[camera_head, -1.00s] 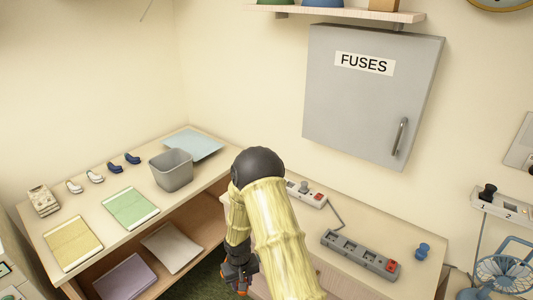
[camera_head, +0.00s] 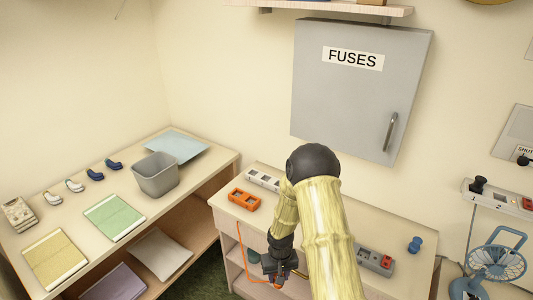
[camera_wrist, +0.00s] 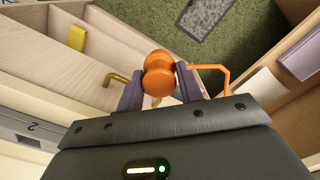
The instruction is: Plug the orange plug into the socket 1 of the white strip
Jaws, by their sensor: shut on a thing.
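My gripper (camera_head: 277,272) is shut on the orange plug (camera_wrist: 158,75), a rounded, waisted body between the two fingertips in the wrist view. An orange cord (camera_wrist: 226,76) shows beside it; a cord also hangs down the cabinet front in the head view. The gripper is low, in front of the cabinet and below its top. A white strip (camera_head: 262,178) lies at the back of the cabinet top, its right part hidden by my arm. Another white strip (camera_head: 512,202), with a dark plug and a red switch, is at the far right. Socket numbers are unreadable on the cabinet-top strip.
An orange socket block (camera_head: 244,200) sits in front of the cabinet-top white strip. A grey strip (camera_head: 375,261) with a red switch is right of my arm, near a blue plug (camera_head: 414,244). A grey bin (camera_head: 155,175) stands on the left table. A fan (camera_head: 497,263) is at right.

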